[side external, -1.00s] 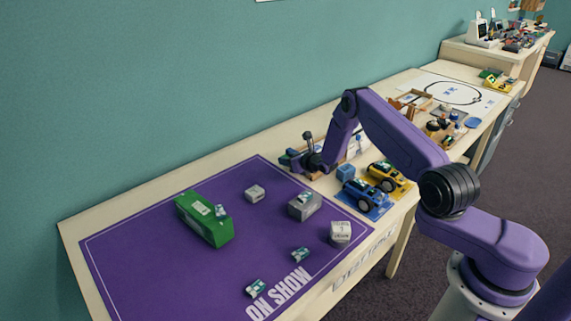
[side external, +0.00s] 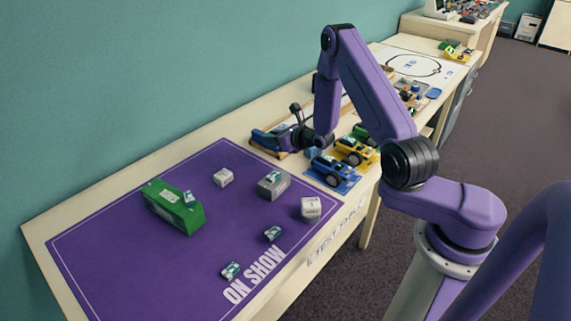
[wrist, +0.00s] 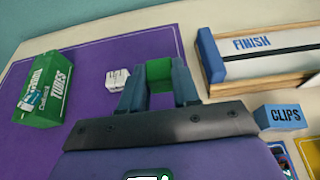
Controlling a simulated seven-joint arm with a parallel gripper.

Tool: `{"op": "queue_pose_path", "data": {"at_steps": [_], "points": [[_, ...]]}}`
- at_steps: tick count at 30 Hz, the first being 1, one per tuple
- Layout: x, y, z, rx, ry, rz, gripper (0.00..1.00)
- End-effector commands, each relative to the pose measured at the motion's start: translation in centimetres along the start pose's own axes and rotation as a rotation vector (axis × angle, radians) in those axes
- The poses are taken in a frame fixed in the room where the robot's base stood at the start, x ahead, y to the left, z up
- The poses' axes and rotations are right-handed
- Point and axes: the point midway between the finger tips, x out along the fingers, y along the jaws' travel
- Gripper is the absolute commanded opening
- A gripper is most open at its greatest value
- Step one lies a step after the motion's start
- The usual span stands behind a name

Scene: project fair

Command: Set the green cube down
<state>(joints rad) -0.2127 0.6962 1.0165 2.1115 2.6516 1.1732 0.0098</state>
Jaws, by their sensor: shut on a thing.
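The green cube (wrist: 159,69) is between the two blue-grey fingers of my gripper (wrist: 159,80) in the wrist view. My gripper is shut on it. In the side view my gripper (side external: 290,141) is at the far right end of the purple mat (side external: 110,255), beside the blue-ended track. The cube cannot be made out there. I cannot tell how high the cube is held above the surface.
A green tubes box (side external: 173,207), a white block (side external: 223,177), a grey box (side external: 273,185) and a white cube (side external: 311,207) stand on the mat. The FINISH track (wrist: 265,55) and blue CLIPS box (wrist: 280,117) are right of my gripper. Toy cars (side external: 333,172) stand nearby.

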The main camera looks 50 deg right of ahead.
Motion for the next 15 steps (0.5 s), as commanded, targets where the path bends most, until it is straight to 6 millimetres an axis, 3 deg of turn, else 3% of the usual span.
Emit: {"op": "queue_pose_path", "data": {"at_steps": [8,15], "points": [[-3.3,3.1,2.4,-0.09,-0.027,0.24,0.03],[-7.8,6.2,3.4,-0.186,-0.031,0.478,0.03]]}}
